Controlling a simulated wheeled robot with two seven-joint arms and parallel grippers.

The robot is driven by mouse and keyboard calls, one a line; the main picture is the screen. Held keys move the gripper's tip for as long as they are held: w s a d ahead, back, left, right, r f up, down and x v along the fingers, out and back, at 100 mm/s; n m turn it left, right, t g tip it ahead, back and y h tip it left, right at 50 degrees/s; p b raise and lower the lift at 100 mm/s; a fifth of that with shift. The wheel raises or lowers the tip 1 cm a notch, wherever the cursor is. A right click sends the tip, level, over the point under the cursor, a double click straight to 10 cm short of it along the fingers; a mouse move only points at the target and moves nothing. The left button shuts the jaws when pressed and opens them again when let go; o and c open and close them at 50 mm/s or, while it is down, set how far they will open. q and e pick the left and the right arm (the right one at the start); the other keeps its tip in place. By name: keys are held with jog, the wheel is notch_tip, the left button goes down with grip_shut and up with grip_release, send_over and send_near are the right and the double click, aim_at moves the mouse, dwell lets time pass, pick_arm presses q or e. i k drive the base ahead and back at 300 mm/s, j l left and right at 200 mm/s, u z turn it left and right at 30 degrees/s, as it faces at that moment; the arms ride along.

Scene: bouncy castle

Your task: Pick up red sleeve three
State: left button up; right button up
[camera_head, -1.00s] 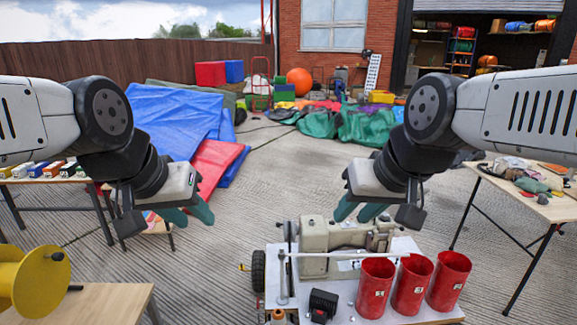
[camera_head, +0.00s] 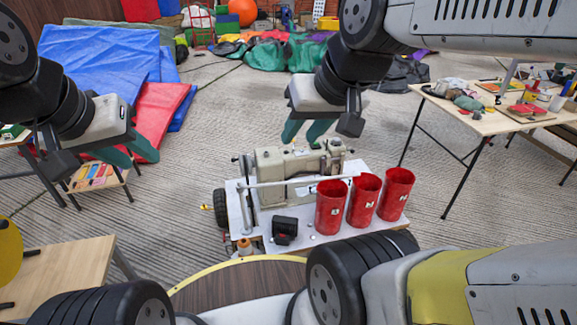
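Three red sleeves stand upright in a row on a white wheeled cart: the left one (camera_head: 331,208), the middle one (camera_head: 363,200) and the right one (camera_head: 396,195). Each has a small white label, too small to read surely, so I cannot tell which is number three. My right gripper (camera_head: 305,132) hangs above and behind the sewing machine, left of the sleeves and apart from them. Its teal fingers are spread and empty. My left gripper (camera_head: 128,154) is far to the left, near the red mat, with its fingers apart and empty.
The cart (camera_head: 300,238) also carries a beige sewing machine (camera_head: 290,165) and a small black box (camera_head: 284,230). A cluttered table (camera_head: 470,112) stands at right, a wooden table (camera_head: 70,268) at lower left. Blue (camera_head: 95,62) and red mats (camera_head: 160,112) lie behind. Open concrete surrounds the cart.

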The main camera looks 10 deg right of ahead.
aim_at(365, 191)
jog(key=k+l, duration=0.1)
jog(key=l, duration=0.2)
jog(key=k+l, duration=0.1)
jog(key=l, duration=0.25)
jog(key=i+l, duration=0.1)
jog(key=l, duration=0.25)
jog(key=i+l, duration=0.1)
jog(key=l, duration=0.25)
jog(key=i+l, duration=0.1)
jog(key=l, duration=0.25)
jog(key=i+l, duration=0.2)
jog(key=z, duration=0.05)
